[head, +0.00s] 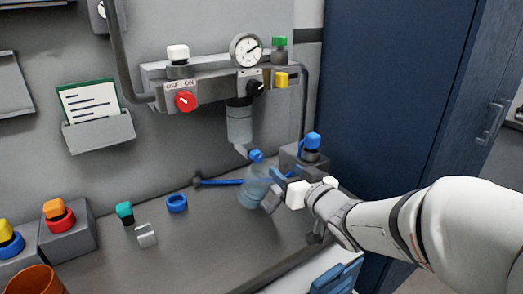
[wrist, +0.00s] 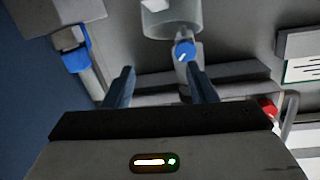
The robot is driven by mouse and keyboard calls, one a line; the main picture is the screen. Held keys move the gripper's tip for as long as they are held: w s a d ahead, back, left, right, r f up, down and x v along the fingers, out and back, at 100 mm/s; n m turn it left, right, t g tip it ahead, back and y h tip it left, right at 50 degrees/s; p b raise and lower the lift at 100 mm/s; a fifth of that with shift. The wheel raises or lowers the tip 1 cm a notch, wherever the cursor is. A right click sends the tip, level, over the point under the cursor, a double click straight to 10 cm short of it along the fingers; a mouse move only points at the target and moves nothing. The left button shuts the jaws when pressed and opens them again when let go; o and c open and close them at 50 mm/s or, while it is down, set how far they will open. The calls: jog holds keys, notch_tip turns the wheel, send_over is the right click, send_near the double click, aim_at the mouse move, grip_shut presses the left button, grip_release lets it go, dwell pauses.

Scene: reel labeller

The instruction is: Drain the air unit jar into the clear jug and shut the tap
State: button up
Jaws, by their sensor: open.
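The air unit jar (head: 239,122) is a clear cylinder hanging under the grey wall unit. A blue tap (head: 256,156) sits at its lower end; its blue knob (wrist: 185,50) also shows in the wrist view, near the right fingertip. I cannot tell whether the tap is open or shut, nor the liquid level. The clear jug (head: 254,189) stands below the tap on the bench; its clear body (wrist: 170,20) shows at the wrist view's top edge. My gripper (head: 272,187) is open in front of the jug, partly hiding it. No object is between its fingers (wrist: 161,68).
The wall unit has a gauge (head: 246,49), a red OFF/ON knob (head: 185,101) and a black knob (head: 256,88). A blue ring (head: 176,203) lies left on the bench. A blue cabinet (head: 400,90) bounds the right.

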aim_at(258, 158)
jog(key=w+a, duration=0.2)
jog(key=w+a+y, duration=0.1)
jog(key=a, duration=0.1)
jog(key=w+a+n+y, duration=0.1)
jog(key=w+a, duration=0.1)
jog(key=shift+w+a+r+b, duration=0.15)
jog(key=shift+w+a+b, duration=0.15)
jog(key=shift+a+b, duration=0.1)
jog(key=shift+c, duration=0.4)
